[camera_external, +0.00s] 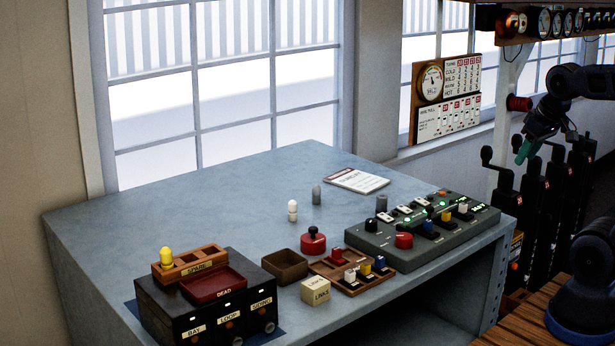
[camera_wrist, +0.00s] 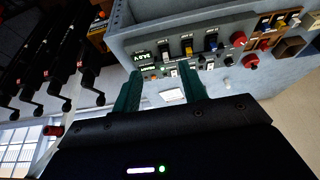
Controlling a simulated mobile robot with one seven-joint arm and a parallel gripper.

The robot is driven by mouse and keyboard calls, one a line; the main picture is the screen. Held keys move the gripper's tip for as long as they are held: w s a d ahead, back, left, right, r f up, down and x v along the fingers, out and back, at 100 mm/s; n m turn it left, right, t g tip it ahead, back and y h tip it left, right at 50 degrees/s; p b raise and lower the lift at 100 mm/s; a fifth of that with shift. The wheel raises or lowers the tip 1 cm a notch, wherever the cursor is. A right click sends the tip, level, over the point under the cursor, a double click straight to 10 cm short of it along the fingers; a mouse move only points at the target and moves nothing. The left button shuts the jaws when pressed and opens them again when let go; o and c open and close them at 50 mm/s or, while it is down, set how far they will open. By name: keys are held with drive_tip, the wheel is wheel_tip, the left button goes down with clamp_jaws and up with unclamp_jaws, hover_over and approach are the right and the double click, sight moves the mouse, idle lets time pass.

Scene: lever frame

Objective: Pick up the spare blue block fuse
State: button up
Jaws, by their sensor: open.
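A wooden tray (camera_external: 330,268) near the table's front edge holds a white, a yellow and a blue block fuse (camera_external: 380,263), the blue one at its right end. The tray (camera_wrist: 268,42) also shows small at the upper right of the wrist view. Another blue block (camera_external: 430,225) sits in the grey panel (camera_external: 385,245), and it shows in the wrist view (camera_wrist: 211,42). My gripper (camera_external: 526,150) hangs at the right, beside the levers and well away from the tray. Its teal fingers (camera_wrist: 160,67) are apart with nothing held between them.
A black box (camera_external: 205,310) with a red tray and a wooden rack stands at the front left. A brown bin (camera_external: 285,265), a red knobbed piece (camera_external: 313,242) and a links block (camera_external: 315,289) stand near the wooden tray. Black levers (camera_external: 530,205) rise at the right. The table's back left is clear.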

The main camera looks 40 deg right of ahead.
drive_tip(key=n+g+h, duration=0.4)
drive_tip(key=n+g, duration=0.1)
drive_tip(key=n, duration=1.3)
hover_over(379, 258)
drive_tip(key=a, duration=0.2)
drive_tip(key=f, duration=1.7)
drive_tip(key=shift+s+d+f, duration=0.1)
drive_tip(key=shift+d+f, duration=0.1)
drive_tip(key=shift+d, duration=0.05)
drive_tip(key=shift+h, duration=0.3)
drive_tip(key=x, duration=0.4)
drive_tip(key=shift+w+a+f, duration=0.1)
drive_tip(key=shift+w+a, duration=0.1)
drive_tip(key=shift+a, duration=0.15)
drive_tip(key=shift+d+f, duration=0.25)
drive_tip(key=shift+f, duration=0.35)
